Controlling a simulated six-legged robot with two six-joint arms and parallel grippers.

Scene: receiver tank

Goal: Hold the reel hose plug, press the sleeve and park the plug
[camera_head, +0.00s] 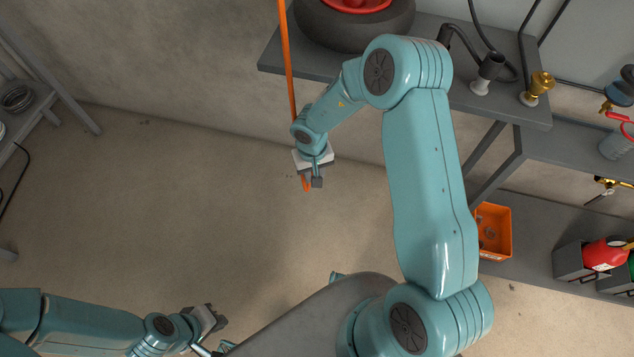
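An orange hose (288,60) runs down from the top edge and passes behind my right gripper (314,180). A short orange end shows just below that gripper. I cannot tell whether the gripper holds the hose or is only in front of it; its fingers look small and dark. The plug and its sleeve cannot be made out there. A brass coupling (541,84) stands at the right end of the upper grey shelf. My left gripper (217,315) is low in the view, over the floor, with dark fingertips apart and nothing visible between them.
A black hose ends in a dark fitting (487,72). An orange bin (496,232) and a red bottle (603,254) are lower right. A rack (38,108) stands left. The middle floor is clear.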

